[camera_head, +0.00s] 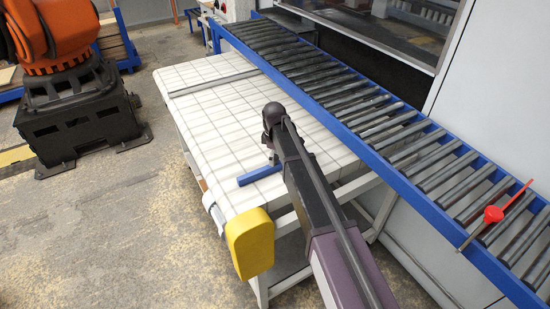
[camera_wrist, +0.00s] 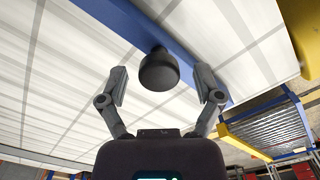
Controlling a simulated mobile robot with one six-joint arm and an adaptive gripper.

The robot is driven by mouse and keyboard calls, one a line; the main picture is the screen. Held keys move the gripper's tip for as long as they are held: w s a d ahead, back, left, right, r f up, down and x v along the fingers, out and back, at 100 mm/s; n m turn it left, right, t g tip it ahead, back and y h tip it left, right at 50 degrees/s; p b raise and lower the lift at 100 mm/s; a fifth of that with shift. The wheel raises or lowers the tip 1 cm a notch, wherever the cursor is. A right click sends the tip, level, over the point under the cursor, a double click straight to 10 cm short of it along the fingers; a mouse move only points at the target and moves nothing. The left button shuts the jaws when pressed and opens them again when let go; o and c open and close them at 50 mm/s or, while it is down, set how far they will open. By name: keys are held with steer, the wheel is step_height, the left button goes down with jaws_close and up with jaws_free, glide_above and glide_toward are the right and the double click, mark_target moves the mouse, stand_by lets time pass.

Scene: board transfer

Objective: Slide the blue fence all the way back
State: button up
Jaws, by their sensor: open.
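The blue fence (camera_head: 252,177) is a bar lying across the near part of the white table with grid lines (camera_head: 215,125). In the wrist view the fence (camera_wrist: 125,22) runs diagonally from the upper left toward the right. A dark round knob (camera_wrist: 158,74) stands out from it. My gripper (camera_wrist: 163,86) is open, with one finger on each side of the knob. Gaps show between the knob and both fingers, so it is not gripped. In the head view my wrist is above the fence, and my arm hides part of the fence.
A grey strip (camera_head: 213,83) crosses the far part of the table. A yellow block (camera_head: 250,244) is at the table's near end. A blue-framed roller conveyor (camera_head: 340,95) runs along the right side, with a red handle (camera_head: 493,214). An orange robot (camera_head: 60,35) stands at left. The tabletop beyond the fence looks clear.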

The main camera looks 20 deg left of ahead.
steer(key=shift+c, duration=0.2)
jaws_close()
steer(key=s+d, duration=0.6)
steer(key=d, duration=0.1)
steer(key=shift+s+d, duration=0.2)
steer(key=shift+d, duration=0.05)
steer(key=shift+c, duration=0.7)
jaws_free()
steer(key=shift+f, duration=0.1)
steer(key=shift+o, duration=0.9)
steer(key=shift+w, duration=0.1)
